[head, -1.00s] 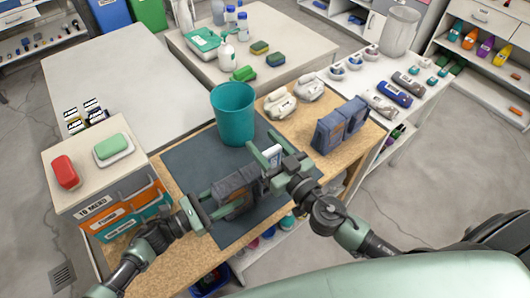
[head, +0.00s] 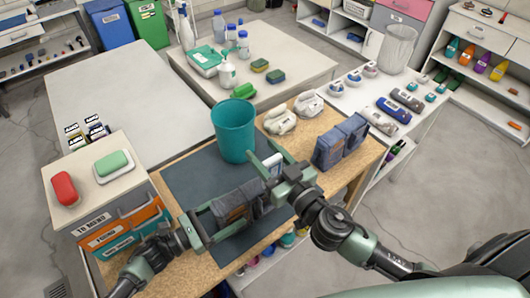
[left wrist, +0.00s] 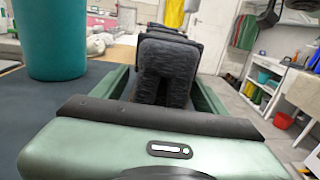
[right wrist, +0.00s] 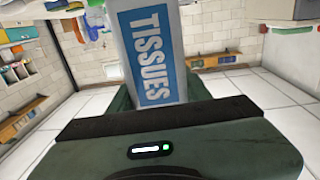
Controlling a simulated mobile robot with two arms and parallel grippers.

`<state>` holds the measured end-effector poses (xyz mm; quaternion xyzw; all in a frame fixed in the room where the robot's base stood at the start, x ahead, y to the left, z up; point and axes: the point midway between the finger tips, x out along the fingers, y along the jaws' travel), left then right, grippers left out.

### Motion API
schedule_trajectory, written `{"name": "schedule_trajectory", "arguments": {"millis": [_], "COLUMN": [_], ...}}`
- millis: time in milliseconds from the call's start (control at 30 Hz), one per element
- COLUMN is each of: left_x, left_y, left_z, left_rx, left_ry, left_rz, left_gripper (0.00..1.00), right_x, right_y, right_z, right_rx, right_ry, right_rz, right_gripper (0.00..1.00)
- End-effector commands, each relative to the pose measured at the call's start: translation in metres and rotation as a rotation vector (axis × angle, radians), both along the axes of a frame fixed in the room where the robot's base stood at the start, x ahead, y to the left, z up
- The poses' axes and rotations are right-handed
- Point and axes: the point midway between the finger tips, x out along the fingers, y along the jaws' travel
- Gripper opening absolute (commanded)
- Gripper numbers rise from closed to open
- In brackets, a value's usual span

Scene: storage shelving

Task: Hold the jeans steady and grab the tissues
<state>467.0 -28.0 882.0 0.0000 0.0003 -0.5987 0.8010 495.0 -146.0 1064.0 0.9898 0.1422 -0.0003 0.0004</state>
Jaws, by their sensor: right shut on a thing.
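Dark folded jeans (head: 232,207) stand on the grey mat near the front of the wooden table. My left gripper (head: 243,204) is open around the jeans, with a finger on each side. The jeans fill the middle of the left wrist view (left wrist: 165,75). My right gripper (head: 268,162) is shut on the white and blue tissues pack (right wrist: 152,55), whose label shows in the right wrist view. In the head view the tissues (head: 273,164) are mostly hidden by the gripper, just right of the jeans. I cannot tell whether the pack touches the mat.
A teal bin (head: 233,132) stands close behind both grippers. A drawer unit (head: 120,225) with soap on top stands left. The grey mat (head: 190,175) has free room left of the bin.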

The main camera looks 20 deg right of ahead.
Motion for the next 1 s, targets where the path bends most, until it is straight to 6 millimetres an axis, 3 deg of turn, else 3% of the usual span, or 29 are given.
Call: {"name": "schedule_trajectory", "arguments": {"millis": [267,700,1000], "left_x": [-0.005,-0.029,-0.034], "left_y": [0.015,0.098,0.115], "left_z": [-0.001,-0.001,0.0], "left_rx": [0.001,0.002,-0.001], "left_ry": [0.001,0.002,0.0], "left_rz": [0.001,0.001,0.0], "left_gripper": [0.73,0.73,0.73], "right_x": [0.0,0.0,0.0], "right_y": [0.0,0.0,0.0], "right_z": [0.0,0.0,0.0], "right_rx": [0.0,0.0,0.0], "right_ry": [0.0,0.0,0.0], "right_rz": [0.0,0.0,0.0], "right_gripper": [0.1,0.1,0.1]}}
